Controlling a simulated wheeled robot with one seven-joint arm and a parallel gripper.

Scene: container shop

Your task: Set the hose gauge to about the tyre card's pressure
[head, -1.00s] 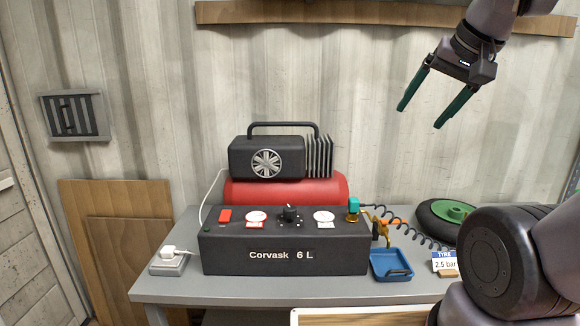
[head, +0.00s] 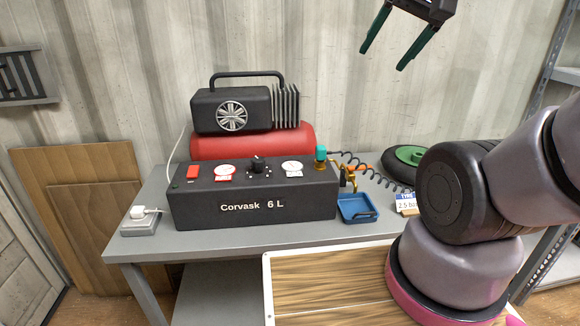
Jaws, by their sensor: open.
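The black Corvask 6 L compressor panel (head: 255,200) stands on the grey bench. On its top are a red switch (head: 192,172), a left dial gauge (head: 225,171), a black knob (head: 257,164) and a right dial gauge (head: 292,168). The needles are too small to read. A teal-topped brass fitting (head: 320,157) is at the panel's right end, with a coiled black hose (head: 375,172) beyond. The tyre card (head: 407,202) reads 2.5 bar, partly hidden by my arm. My gripper (head: 382,60) is open and empty, high above the bench, well apart from the panel.
A black motor (head: 232,110) sits on a red tank (head: 250,143) behind the panel. A blue tray (head: 357,208) and a wheel with green hub (head: 405,160) lie right of it. A white plug is in a socket block (head: 142,222) at left.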

